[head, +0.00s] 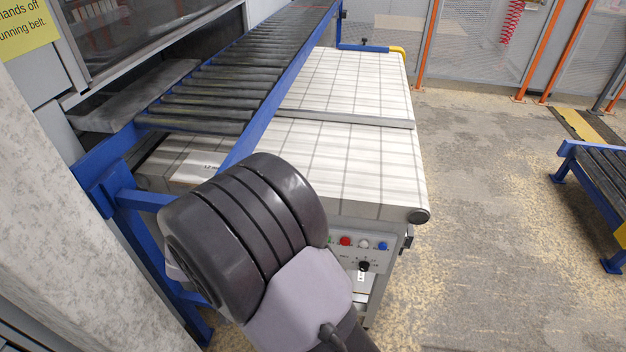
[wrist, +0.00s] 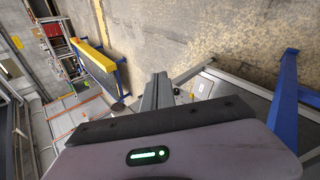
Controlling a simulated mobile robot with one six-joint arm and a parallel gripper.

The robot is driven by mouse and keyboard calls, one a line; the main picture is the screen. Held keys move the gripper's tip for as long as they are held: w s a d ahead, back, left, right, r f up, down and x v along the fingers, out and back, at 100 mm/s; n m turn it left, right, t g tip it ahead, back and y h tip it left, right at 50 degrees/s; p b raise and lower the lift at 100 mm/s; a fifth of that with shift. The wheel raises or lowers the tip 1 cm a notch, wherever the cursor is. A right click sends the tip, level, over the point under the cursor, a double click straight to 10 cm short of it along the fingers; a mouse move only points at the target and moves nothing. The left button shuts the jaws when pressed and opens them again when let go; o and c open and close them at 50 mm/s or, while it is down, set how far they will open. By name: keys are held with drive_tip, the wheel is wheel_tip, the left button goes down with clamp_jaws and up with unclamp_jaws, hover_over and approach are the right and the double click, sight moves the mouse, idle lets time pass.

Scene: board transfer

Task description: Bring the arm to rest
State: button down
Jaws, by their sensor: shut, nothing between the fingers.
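My arm (head: 262,247) stands in the lower middle of the head view, its dark ribbed joint in front of the conveyor. My gripper (wrist: 157,88) shows in the wrist view as narrow grey fingers, together and with nothing between them. They point toward open floor. In the head view I cannot make out the fingers. No board shows in either view.
A white-topped belt table (head: 350,165) with a control panel (head: 362,249) stands just beyond my arm. A blue-framed roller conveyor (head: 235,85) runs along its left. A concrete pillar (head: 65,200) is at left. A second roller stand (head: 600,180) is at right. Floor (head: 485,210) between is clear.

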drive_tip(key=s+d+r+m+t+y, duration=0.1)
drive_tip(key=s+d+r+m+y, duration=0.1)
drive_tip(key=r, duration=0.5)
drive_tip(key=s+d+r+m+t+y, duration=0.2)
drive_tip(key=s+d+r+y, duration=0.3)
drive_tip(key=d+r, duration=0.2)
drive_tip(key=s+d+r+m+t+y, duration=0.1)
drive_tip(key=s+d+r+m+y, duration=0.1)
drive_tip(key=r, duration=0.5)
drive_tip(key=s+d+y, duration=0.1)
drive_tip(key=d+y, duration=0.1)
drive_tip(key=shift+s+d+t, duration=0.3)
drive_tip(key=shift+d+t, duration=0.05)
drive_tip(key=shift+t, duration=0.05)
